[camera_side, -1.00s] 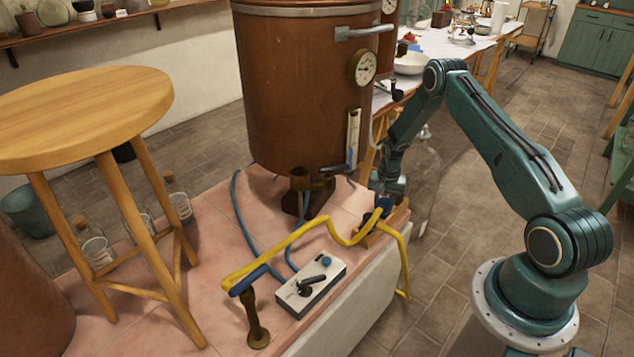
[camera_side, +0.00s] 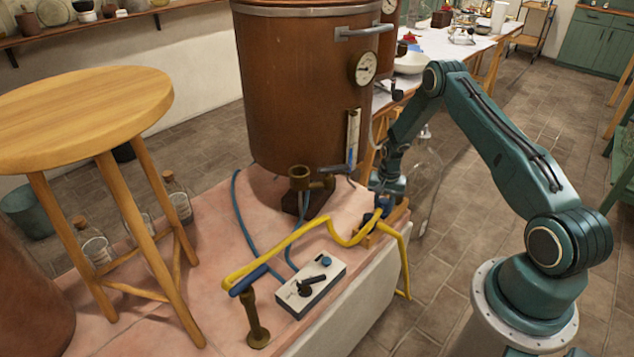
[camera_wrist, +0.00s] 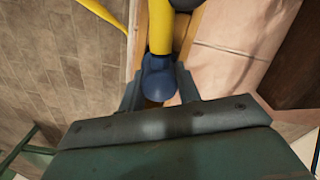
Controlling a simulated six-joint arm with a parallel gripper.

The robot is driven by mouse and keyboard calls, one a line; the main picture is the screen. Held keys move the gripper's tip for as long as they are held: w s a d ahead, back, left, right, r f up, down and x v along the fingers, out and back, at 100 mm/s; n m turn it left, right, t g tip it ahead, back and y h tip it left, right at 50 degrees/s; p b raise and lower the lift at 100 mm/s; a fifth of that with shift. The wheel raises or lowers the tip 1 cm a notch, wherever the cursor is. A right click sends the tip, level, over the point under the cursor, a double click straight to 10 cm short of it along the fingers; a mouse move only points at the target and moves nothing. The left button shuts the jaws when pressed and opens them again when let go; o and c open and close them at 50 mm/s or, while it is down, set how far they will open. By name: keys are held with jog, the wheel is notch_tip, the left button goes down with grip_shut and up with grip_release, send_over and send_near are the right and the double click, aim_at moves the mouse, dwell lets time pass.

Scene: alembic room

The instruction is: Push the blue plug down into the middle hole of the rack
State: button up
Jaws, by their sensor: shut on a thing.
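The blue plug (camera_wrist: 158,80) sits between the fingers of my gripper (camera_wrist: 160,90) in the wrist view, which are shut on it. A yellow hose (camera_wrist: 160,28) runs from the plug toward the top of that view. The wooden rack (camera_wrist: 139,40) lies under the plug and hose. In the side view my gripper (camera_side: 384,196) is low over the rack (camera_side: 388,226) at the ledge's right end. The blue plug (camera_side: 378,212) is small there and partly hidden. The middle hole is hidden, so I cannot tell how deep the plug sits.
The yellow hose (camera_side: 290,238) loops left to a brass post (camera_side: 257,325). A white control box (camera_side: 310,288) is in front. A dark round thing (camera_wrist: 186,4) is at the wrist view's top.

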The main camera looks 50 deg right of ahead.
jog(key=shift+f, duration=0.25)
dwell(0.3)
jog(key=o, duration=1.1)
jog(key=shift+r, duration=0.45)
jog(key=shift+r, duration=0.4)
jog(key=shift+r, duration=0.3)
jog(key=shift+r, duration=0.35)
jog(key=shift+r, duration=0.35)
